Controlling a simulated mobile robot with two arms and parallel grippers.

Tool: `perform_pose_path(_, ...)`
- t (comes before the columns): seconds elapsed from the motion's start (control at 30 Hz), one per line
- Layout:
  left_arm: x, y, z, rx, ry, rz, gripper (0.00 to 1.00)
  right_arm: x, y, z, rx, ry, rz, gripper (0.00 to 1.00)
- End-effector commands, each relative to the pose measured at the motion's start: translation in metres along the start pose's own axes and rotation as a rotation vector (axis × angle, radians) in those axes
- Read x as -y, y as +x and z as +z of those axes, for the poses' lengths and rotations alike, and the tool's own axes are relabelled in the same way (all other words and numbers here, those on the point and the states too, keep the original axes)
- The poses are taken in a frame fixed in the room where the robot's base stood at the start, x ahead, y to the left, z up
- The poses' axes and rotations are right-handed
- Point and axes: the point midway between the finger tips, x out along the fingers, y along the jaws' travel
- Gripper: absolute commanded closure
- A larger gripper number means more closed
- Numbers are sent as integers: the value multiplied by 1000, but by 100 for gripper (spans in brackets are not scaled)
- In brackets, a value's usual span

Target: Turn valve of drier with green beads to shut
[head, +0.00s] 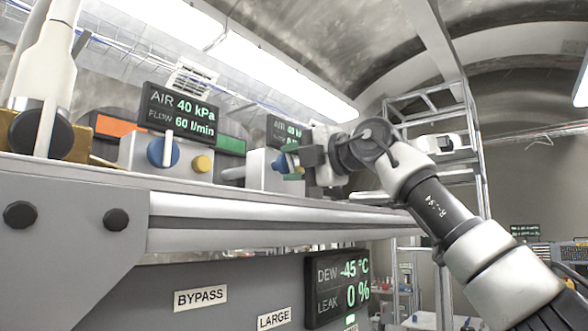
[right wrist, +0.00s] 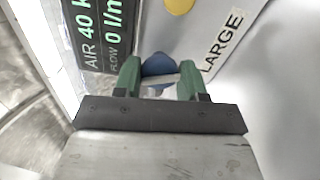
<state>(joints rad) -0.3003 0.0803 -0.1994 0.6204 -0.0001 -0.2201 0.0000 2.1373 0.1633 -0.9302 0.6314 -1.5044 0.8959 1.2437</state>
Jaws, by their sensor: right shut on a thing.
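My right gripper (head: 290,163) reaches in from the right in the head view, at the farther grey valve box (head: 262,170). In the right wrist view its green fingers (right wrist: 159,82) are shut on the pale handle (right wrist: 157,89) of a blue valve knob (right wrist: 158,66). The knob's blue edge (head: 279,163) also shows in the head view; the handle's angle there is hidden. The display (right wrist: 93,32) beside this valve reads AIR 40 and FLOW 0. No green beads are visible. My left gripper is not in view.
A nearer blue valve (head: 157,152) has its white handle upright, under a display (head: 180,115) reading 40 kPa and 60 l/min. A yellow button (head: 203,164) is beside it. The shelf edge (head: 260,200) runs below. BYPASS (head: 201,298) and LARGE (head: 274,318) labels are on the front panel.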

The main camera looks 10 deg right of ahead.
Motion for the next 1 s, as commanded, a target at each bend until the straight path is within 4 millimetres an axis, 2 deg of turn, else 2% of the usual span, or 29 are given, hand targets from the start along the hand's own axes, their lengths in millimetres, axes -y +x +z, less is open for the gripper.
perform_pose_path(0.2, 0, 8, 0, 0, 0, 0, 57, 1, -1, 0, 2, 178, 3, 83)
perform_pose_path(0.5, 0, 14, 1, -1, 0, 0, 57, 2, -1, 0, 2, 345, 2, 83)
perform_pose_path(1.0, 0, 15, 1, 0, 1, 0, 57, 2, 0, 0, 1, 414, 1, 83)
